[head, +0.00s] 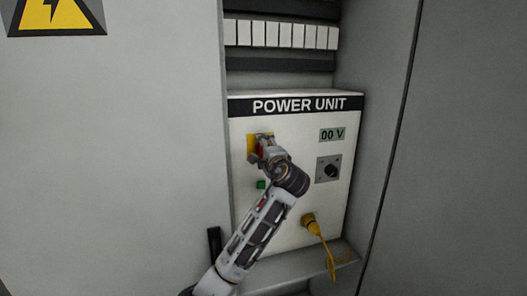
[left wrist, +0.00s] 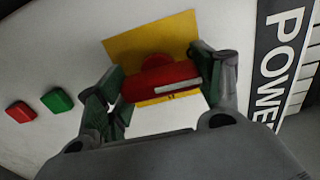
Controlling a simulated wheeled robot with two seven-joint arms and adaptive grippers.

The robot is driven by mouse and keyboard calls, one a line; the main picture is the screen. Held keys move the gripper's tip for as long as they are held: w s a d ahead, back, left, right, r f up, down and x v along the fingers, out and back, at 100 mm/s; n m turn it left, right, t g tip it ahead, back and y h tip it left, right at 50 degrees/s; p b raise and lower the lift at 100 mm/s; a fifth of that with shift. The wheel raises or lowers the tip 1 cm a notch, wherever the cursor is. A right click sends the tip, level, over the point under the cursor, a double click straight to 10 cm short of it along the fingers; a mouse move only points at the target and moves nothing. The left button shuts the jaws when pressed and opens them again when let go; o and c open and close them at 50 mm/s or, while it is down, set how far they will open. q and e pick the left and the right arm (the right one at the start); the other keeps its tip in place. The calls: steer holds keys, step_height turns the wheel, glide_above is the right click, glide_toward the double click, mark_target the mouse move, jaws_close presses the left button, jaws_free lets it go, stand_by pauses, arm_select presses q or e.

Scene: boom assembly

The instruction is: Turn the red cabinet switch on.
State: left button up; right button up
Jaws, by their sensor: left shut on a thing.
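The red switch (left wrist: 160,80) is a rotary handle with a white stripe, mounted on a yellow plate (left wrist: 140,45). In the left wrist view the handle lies across the picture, tilted slightly up to the right. My left gripper (left wrist: 160,76) is shut on it, with one finger at each end. In the head view my left gripper (head: 264,152) covers most of the switch, and the yellow plate (head: 252,142) shows behind it on the power unit (head: 300,200). The power unit's display (head: 332,134) reads "00 V". My right gripper is in neither view.
A green button (left wrist: 57,100) and a red button (left wrist: 21,115) sit beside the switch. The power unit also has a black knob (head: 329,170) and a yellow plug with cable (head: 312,226). Cabinet panels (head: 120,150) flank the recess on both sides.

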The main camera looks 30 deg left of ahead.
arm_select(q)
steer(key=o, duration=1)
steer(key=shift+d, duration=0.1)
steer(key=shift+v, duration=6)
steer(key=shift+f, duration=0.15)
